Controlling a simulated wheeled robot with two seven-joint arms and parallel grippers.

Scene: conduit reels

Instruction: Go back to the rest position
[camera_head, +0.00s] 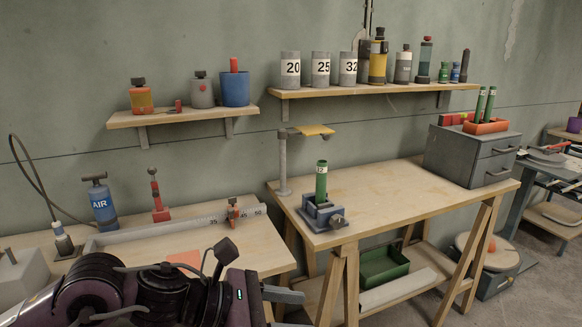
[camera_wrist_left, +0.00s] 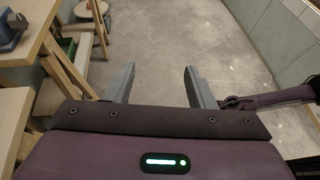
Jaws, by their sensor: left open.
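My left gripper (camera_head: 287,310) is at the bottom of the head view, low in front of the gap between the two benches. The left wrist view shows its two grey fingers (camera_wrist_left: 157,88) spread apart with only bare floor between them. It holds nothing and touches nothing that I can see. My left arm is folded at the bottom left, in front of the left bench. My right gripper does not show clearly in either view. A purple part of my own body shows at the right of the wrist view.
The left bench (camera_head: 262,240) and the trestle bench (camera_head: 400,190) stand close by. A green tube (camera_head: 321,182) stands upright in a blue vise (camera_head: 324,214). A blue air pump (camera_head: 103,206) stands at left. In the wrist view the floor (camera_wrist_left: 190,30) is clear.

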